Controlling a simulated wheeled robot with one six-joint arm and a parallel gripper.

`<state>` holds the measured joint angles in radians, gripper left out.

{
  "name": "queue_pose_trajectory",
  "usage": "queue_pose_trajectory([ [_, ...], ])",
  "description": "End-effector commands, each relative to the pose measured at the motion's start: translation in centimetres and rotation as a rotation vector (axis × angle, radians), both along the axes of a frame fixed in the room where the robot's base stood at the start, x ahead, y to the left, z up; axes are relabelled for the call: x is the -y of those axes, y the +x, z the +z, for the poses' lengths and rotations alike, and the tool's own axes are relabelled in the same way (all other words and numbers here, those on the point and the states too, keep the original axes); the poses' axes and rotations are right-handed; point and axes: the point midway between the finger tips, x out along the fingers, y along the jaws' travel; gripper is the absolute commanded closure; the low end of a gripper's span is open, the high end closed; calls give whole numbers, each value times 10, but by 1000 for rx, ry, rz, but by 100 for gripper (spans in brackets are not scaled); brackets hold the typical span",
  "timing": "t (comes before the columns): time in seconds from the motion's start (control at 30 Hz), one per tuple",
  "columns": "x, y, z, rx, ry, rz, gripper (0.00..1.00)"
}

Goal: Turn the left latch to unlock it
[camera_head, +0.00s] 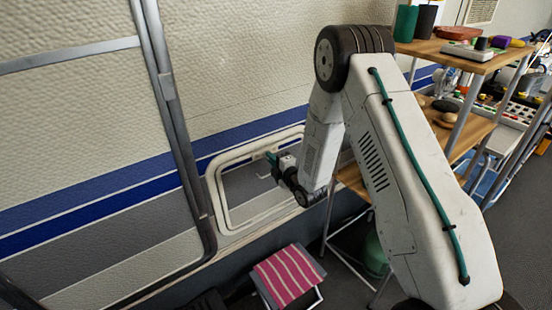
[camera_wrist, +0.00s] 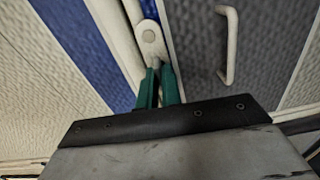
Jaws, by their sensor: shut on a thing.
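The left latch (camera_wrist: 150,38) is a small pale tab with a round pivot on the frame of the hatch, seen in the wrist view. My gripper (camera_wrist: 159,72) has teal fingers that are shut on the lower end of the latch. In the head view my gripper (camera_head: 271,158) is at the top edge of the white-framed hatch (camera_head: 221,205) in the caravan wall. The latch is too small to make out there. The fingers hide the latch's lower tip in the wrist view.
A pale handle (camera_wrist: 231,45) stands out from the grey hatch panel beside the latch. A striped stool (camera_head: 287,275) stands below the hatch. A wooden shelf unit (camera_head: 455,58) with several items is at the right, close to my arm. A metal awning pole (camera_head: 172,115) runs at the left.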

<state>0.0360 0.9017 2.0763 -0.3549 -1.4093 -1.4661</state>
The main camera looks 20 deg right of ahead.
Motion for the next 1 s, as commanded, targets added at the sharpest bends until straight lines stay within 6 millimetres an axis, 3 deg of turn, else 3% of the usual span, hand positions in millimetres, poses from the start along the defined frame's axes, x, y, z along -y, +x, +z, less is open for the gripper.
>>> queue_pose_trajectory([
  [0.03,3,2,4,11,1,-7,100],
  [0.13,3,2,4,11,1,-6,72],
  [0.47,0,-2,2,4,1,0,72],
  [0.8,19,-51,3,3,2,-3,72],
  [1.0,26,-71,4,6,2,-3,72],
])
